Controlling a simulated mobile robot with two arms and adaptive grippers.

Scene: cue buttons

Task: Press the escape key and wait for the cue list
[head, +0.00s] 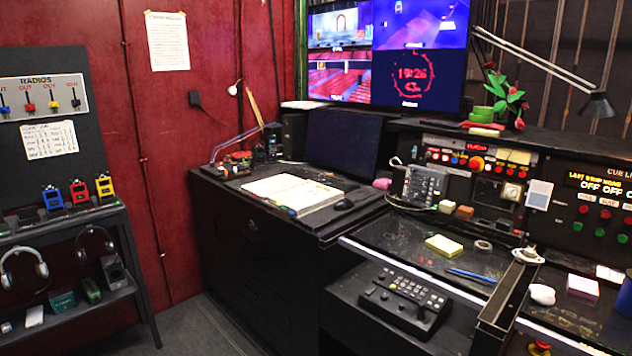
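No escape key can be made out; the labels on the keys and buttons are too small to read. A cue-light panel (603,205), cut off by the right edge, shows amber display text and rows of red and green buttons. A dark monitor (343,140) on the desk shows no readable list. A black control box (405,299) with small keys lies on the lower desk. Neither of my grippers is in view.
An open book (292,191) lies on the left desk. A large screen (388,52) stands behind. A radio shelf (70,222) stands left, with bare floor (205,332) between.

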